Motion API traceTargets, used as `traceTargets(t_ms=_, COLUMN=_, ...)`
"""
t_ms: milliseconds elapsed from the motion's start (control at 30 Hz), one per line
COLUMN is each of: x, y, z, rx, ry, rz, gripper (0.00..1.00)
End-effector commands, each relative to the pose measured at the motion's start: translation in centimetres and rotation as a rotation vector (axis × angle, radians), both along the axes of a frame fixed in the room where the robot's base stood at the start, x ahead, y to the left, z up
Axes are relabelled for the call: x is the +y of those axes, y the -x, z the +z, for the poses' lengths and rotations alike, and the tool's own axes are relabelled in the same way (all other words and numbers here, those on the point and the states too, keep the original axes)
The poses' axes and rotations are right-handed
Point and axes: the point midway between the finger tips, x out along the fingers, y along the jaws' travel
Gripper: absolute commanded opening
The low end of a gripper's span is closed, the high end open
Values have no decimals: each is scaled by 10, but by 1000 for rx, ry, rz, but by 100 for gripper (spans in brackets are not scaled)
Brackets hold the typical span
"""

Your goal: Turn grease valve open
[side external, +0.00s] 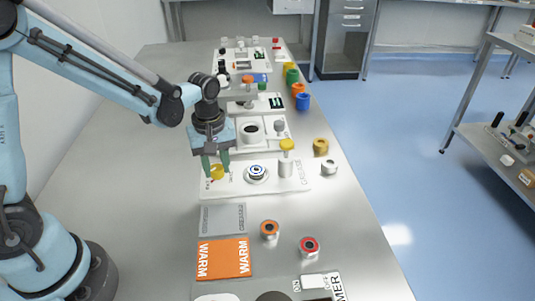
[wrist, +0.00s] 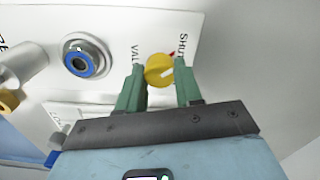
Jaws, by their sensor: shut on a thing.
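The grease valve is a round yellow knob (side external: 217,172) at the left end of a white panel (side external: 240,188) in the side external view. The knob's far side is partly hidden.
A blue-ringed round fitting (side external: 256,172) and a yellow-capped white cylinder (side external: 286,160) stand right of the valve. White devices fill the bench behind. An orange WARM mat (side external: 224,258), a grey mat (side external: 223,219) and small jars lie in front. The bench's left side is clear.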

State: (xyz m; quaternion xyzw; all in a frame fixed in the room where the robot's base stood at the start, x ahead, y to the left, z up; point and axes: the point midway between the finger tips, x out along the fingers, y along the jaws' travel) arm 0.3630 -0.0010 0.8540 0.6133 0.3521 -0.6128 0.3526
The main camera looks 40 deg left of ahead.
Motion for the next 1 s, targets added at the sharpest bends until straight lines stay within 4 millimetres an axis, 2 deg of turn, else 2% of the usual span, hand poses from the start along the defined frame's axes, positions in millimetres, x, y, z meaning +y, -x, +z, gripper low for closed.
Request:
traceTargets(t_ms=367, x=0, y=0, z=0, rx=1, ry=0, rz=-150, gripper=4)
traceTargets(t_ms=1000, x=-1, y=0, z=0, rx=1, ry=0, rz=-741, gripper=4)
